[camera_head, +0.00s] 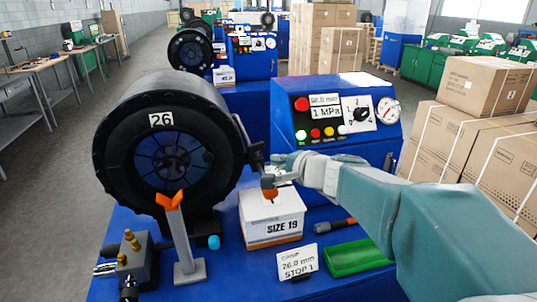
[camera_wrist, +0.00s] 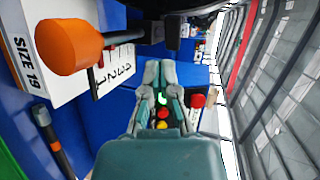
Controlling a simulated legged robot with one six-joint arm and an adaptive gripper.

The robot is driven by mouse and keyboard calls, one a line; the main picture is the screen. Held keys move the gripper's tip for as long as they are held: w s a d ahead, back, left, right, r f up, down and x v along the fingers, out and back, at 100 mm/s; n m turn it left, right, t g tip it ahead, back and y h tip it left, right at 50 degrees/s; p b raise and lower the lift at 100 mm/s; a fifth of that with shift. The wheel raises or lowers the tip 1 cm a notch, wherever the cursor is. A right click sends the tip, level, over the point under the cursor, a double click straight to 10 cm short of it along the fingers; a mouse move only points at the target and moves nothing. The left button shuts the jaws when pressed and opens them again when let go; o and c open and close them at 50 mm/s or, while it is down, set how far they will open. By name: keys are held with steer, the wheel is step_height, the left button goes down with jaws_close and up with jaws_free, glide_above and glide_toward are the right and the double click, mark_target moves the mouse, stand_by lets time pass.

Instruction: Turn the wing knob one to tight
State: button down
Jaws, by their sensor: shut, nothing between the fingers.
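An orange knob (camera_head: 268,182) sits at the right of the big black crimper head (camera_head: 125,108), just above a white box. In the wrist view an orange knob (camera_wrist: 68,46) is large at the upper left, on a dark rod beside a white scale plate (camera_wrist: 118,68) with numbers. I cannot make out wings on it, nor tell for sure that it is wing knob one. My gripper (camera_head: 283,168) is beside the knob in the head view, its fingers shut and empty. In the wrist view my fingertips (camera_wrist: 160,75) are right of the knob, apart from it.
The white SIZE 19 box (camera_head: 272,222) stands below my gripper on the blue bench. A grey stand with an orange fork (camera_head: 170,200) is at front left. The control panel (camera_head: 340,110) is behind.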

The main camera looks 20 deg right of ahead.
mark_target(250, 151)
steer(key=x, duration=0.4)
steer(key=a+x, duration=0.1)
steer(key=x, duration=0.1)
steer(key=shift+a+r, duration=0.1)
steer(key=shift+r, duration=0.25)
steer(key=shift+w+d, duration=0.2)
steer(key=shift+w, duration=0.4)
steer(key=shift+a, duration=0.15)
steer(key=shift+w+a+r, duration=0.15)
steer(key=shift+w+a, duration=0.2)
steer(key=shift+a, duration=0.25)
steer(key=shift+d, duration=0.2)
steer(key=shift+a, duration=0.1)
